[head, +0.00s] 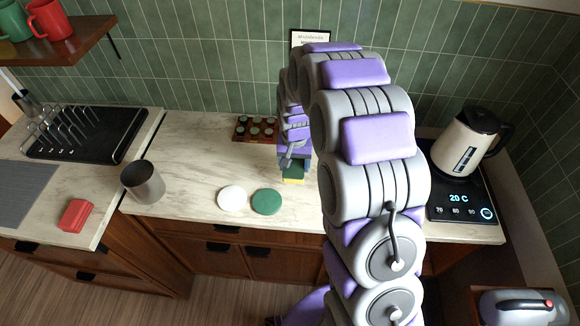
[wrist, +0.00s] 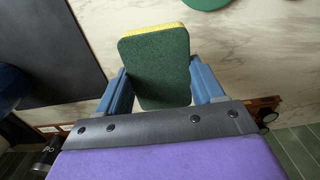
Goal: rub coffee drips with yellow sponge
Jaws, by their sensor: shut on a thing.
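The yellow sponge with a dark green scrub face (wrist: 158,68) is between the blue fingers of my gripper (wrist: 162,88) in the wrist view. The gripper is shut on its sides, and the green face is toward the wrist camera. In the head view the sponge (head: 293,179) shows at the lower end of my gripper (head: 293,168), over the marble counter behind the green disc. I cannot tell whether it touches the counter. I cannot make out any coffee drips; my arm hides part of the counter.
A white disc (head: 232,198) and a green disc (head: 267,201) lie near the front edge. A metal cup (head: 143,182) stands left. A wooden pod holder (head: 255,129) is behind. A cream kettle (head: 466,141) stands on a black base (head: 449,205) at right. Counter between cup and holder is clear.

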